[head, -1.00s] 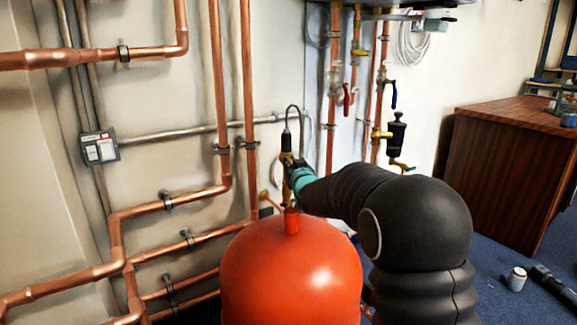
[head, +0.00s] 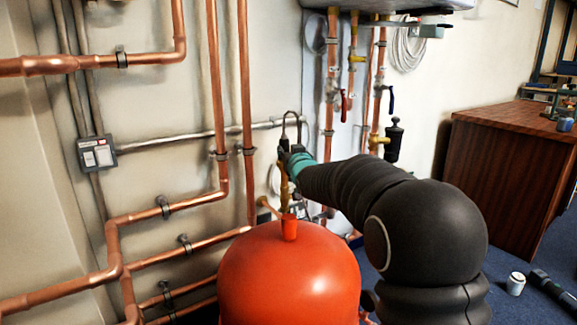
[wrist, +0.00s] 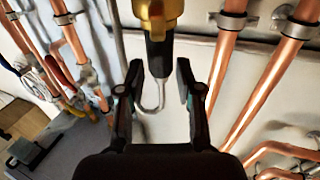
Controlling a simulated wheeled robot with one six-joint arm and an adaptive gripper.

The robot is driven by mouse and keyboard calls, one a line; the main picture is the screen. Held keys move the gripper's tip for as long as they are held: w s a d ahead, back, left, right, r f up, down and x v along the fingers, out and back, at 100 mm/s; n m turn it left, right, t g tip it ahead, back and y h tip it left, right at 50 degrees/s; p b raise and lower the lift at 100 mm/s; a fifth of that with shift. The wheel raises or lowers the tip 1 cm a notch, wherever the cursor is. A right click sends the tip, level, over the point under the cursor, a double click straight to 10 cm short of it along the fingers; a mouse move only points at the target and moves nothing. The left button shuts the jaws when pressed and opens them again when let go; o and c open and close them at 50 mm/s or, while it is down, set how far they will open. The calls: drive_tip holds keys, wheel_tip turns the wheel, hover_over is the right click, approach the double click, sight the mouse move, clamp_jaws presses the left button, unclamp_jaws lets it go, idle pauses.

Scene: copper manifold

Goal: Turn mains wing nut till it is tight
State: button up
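My gripper (wrist: 160,76) is open, its two dark fingers apart in the wrist view. A brass fitting (wrist: 158,14) with a black lower part (wrist: 158,48) and a thin grey loop (wrist: 152,100) lies in line with the gap between the fingers. I see space on both sides, so the fingers do not appear to grip it. In the head view my gripper (head: 291,153) is at the upper end of the upright brass fitting (head: 285,187), above the orange tank (head: 288,280). I cannot make out the mains wing nut for certain.
Copper pipes (head: 217,80) run along the wall on the left. A wooden cabinet (head: 500,180) is at the right. A white pot (head: 516,284) lies on the floor.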

drive_tip(key=shift+r, duration=2.2)
